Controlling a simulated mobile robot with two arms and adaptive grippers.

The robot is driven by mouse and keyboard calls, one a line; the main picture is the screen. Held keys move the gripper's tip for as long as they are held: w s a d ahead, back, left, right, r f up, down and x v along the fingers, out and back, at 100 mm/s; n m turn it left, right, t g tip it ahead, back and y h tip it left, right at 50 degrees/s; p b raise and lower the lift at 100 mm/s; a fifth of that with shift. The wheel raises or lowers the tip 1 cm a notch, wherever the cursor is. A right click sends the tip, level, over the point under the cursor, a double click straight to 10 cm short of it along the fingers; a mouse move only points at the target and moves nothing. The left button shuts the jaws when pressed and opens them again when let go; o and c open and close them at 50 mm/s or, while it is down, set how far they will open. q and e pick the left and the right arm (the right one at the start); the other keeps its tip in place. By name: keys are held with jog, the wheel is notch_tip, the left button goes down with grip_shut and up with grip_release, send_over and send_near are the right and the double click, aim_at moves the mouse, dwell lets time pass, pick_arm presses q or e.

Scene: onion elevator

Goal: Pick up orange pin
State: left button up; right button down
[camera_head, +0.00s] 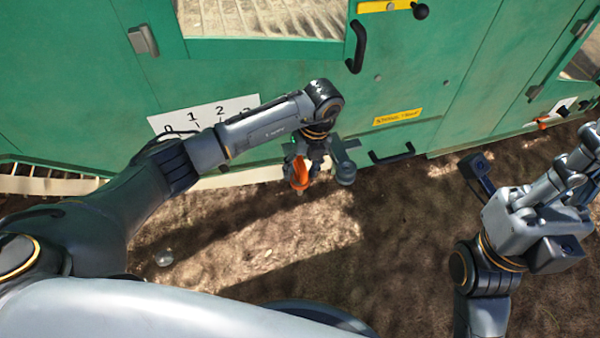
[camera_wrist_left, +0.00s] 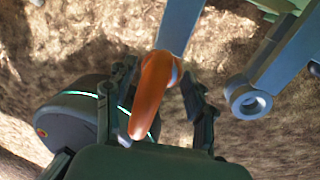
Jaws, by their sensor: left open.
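The orange pin (camera_head: 299,173) is low at the green machine's side, against a grey metal bracket. In the left wrist view the orange pin (camera_wrist_left: 152,92) stands between my left gripper's two dark fingers, in front of a flat grey bar (camera_wrist_left: 180,25). My left gripper (camera_head: 303,160) is at the pin in the head view, partly hidden by its own wrist. Its fingers (camera_wrist_left: 160,95) are open, one on each side of the pin, with a visible gap on the right. Whether the left finger touches the pin I cannot tell. My right arm is at the right; its fingertips are not clear.
The green machine (camera_head: 310,70) fills the back, with black handles (camera_head: 357,47) and a white number scale (camera_head: 205,112). A grey bracket with a round eye (camera_wrist_left: 248,102) is right of the fingers. Another orange piece (camera_head: 545,122) is far right. Bare soil (camera_head: 400,230) lies in front.

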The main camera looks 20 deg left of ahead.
pick_arm(q)
grip_shut()
jog(key=shift+r, duration=0.2)
